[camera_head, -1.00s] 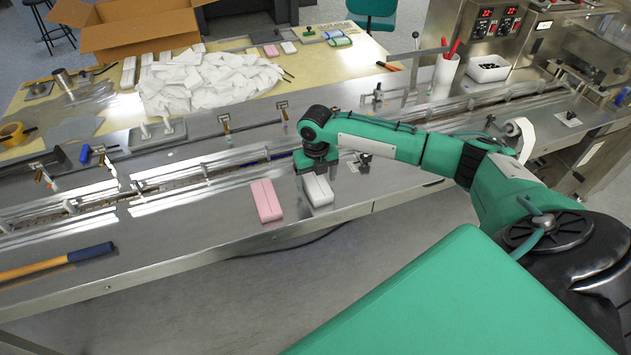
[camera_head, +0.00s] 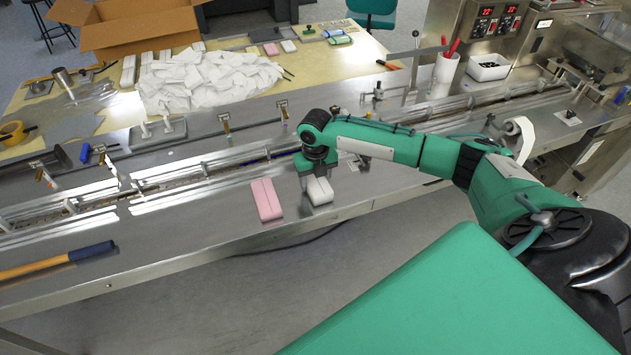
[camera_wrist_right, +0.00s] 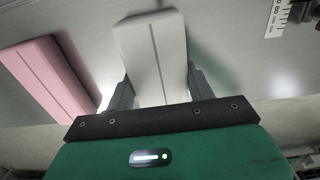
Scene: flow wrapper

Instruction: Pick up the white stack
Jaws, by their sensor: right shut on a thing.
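The white stack (camera_head: 319,191) lies on the metal bench near its front edge, just right of the pink stack (camera_head: 266,200). My right gripper (camera_head: 316,178) is over the back part of the white stack, pointing down. In the right wrist view the white stack (camera_wrist_right: 155,55) sits between the two fingers of the gripper (camera_wrist_right: 158,88), one finger on each side, shut on it. The pink stack (camera_wrist_right: 48,75) lies to the left, apart from the fingers. I cannot tell whether the white stack is clear of the bench. My left gripper is not in view.
A conveyor channel (camera_head: 180,182) runs along the bench behind the stacks. A yellow-handled tool with a blue grip (camera_head: 60,262) lies at the front left. A pile of white packets (camera_head: 205,80) and a cardboard box (camera_head: 130,25) are on the far table. Bare bench lies left of the pink stack.

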